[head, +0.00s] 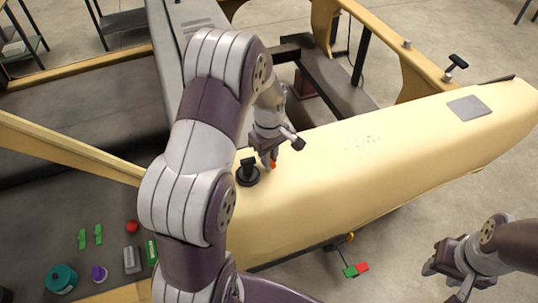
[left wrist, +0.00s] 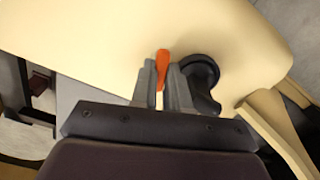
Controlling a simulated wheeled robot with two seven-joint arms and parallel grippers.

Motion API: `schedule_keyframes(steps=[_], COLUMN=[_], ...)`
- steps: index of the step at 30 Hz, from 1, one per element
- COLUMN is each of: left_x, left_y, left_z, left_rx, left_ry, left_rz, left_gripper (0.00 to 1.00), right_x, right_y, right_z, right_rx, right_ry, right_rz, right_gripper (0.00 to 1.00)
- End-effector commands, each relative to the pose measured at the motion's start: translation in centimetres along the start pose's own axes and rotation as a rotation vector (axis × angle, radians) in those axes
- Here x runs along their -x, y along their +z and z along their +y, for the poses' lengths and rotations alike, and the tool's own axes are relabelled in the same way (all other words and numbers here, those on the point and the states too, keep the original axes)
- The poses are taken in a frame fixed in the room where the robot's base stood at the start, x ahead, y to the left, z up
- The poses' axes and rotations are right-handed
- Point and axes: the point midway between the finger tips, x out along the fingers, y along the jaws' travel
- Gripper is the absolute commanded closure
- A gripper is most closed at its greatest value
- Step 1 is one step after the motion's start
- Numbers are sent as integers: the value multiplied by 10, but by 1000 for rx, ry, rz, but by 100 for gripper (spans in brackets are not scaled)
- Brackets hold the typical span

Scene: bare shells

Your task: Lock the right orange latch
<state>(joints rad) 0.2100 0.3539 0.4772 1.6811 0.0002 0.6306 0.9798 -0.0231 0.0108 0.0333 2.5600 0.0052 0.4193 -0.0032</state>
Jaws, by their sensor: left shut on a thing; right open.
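An orange latch (head: 273,164) stands on the top of the cream shell. It also shows in the left wrist view (left wrist: 162,62), where it stands upright between the fingers. My left gripper (head: 268,158) is shut on the orange latch, and its fingers hide the lower part. No other orange latch is visible. My right gripper (head: 448,276) is open and empty at the lower right, over the floor and apart from the shell.
A black knob (head: 247,174) stands on the shell just left of the latch. The cream shell (head: 350,175) is clear to the right, up to a grey pad (head: 468,108). A red and green part (head: 355,269) sticks out below. Small items, including a red ball (head: 132,227), lie lower left.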

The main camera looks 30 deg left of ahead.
Motion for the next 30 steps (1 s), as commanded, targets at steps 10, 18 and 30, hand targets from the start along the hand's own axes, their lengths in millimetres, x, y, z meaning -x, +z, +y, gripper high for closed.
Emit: schedule_keyframes(steps=[10, 18, 30], left_x=[1, 1, 1], left_y=[-1, -1, -1], left_z=[1, 1, 1], left_rx=[326, 582, 952], left_ry=[3, 4, 4], left_rz=[2, 2, 1], left_gripper=[100, 100, 100], right_x=[0, 0, -1], right_y=[0, 0, 0], right_z=[0, 0, 0], right_rx=[0, 0, 0], right_ry=[0, 0, 0], right_rz=[0, 0, 0], right_gripper=[57, 57, 57])
